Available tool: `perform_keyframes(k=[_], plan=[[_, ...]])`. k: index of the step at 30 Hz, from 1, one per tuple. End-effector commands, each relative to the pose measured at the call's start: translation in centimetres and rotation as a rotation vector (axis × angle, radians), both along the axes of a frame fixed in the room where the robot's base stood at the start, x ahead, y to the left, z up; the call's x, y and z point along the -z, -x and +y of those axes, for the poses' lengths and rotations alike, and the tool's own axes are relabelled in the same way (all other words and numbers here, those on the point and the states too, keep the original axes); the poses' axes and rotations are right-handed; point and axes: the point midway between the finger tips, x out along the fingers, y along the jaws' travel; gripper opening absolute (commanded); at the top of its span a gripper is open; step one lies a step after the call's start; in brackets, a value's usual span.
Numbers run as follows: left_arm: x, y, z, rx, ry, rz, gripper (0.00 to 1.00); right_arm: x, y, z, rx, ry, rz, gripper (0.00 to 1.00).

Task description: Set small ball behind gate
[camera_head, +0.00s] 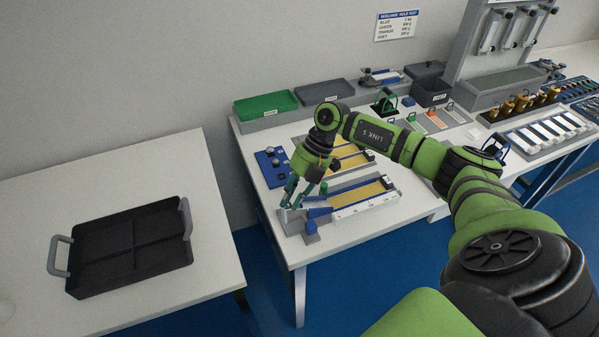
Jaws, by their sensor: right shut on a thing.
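My right gripper (304,195), with green-teal fingers, points down over the near left end of the front track tester (365,195). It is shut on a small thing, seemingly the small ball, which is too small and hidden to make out. The front tester has a yellow strip, a blue side and a white scale along its near edge. At its left end are a grey block (290,221) and a blue piece (318,212); which part is the gate is hard to tell. A blue ball holder (271,168) with a few grey balls lies behind the gripper. My left gripper is out of view.
A second yellow-strip tester (351,158) lies behind, partly hidden by my right arm. Green (266,107) and grey (324,91) bins line the wall. A black tray (130,245) with handles stands on the separate left table. A floor gap divides the tables.

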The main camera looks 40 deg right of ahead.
Motion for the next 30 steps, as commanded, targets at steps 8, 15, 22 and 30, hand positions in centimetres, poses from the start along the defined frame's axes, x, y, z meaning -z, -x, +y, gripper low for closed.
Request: perform_keyframes(k=[8, 15, 22, 30], plan=[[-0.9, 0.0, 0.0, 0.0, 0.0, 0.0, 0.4, -2.5, -1.4, -3.3, 0.378, 0.001, 0.001, 0.0], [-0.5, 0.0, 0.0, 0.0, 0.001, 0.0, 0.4, -2.2, -1.6, -3.5, 0.404, 0.001, 0.001, 0.0], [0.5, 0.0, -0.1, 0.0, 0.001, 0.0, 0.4, -1.2, -1.6, -3.4, 0.402, 0.001, 0.002, 0.0], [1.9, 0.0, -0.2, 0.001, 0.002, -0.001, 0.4, 0.2, -1.6, -3.4, 0.401, 0.001, 0.003, 0.0]])
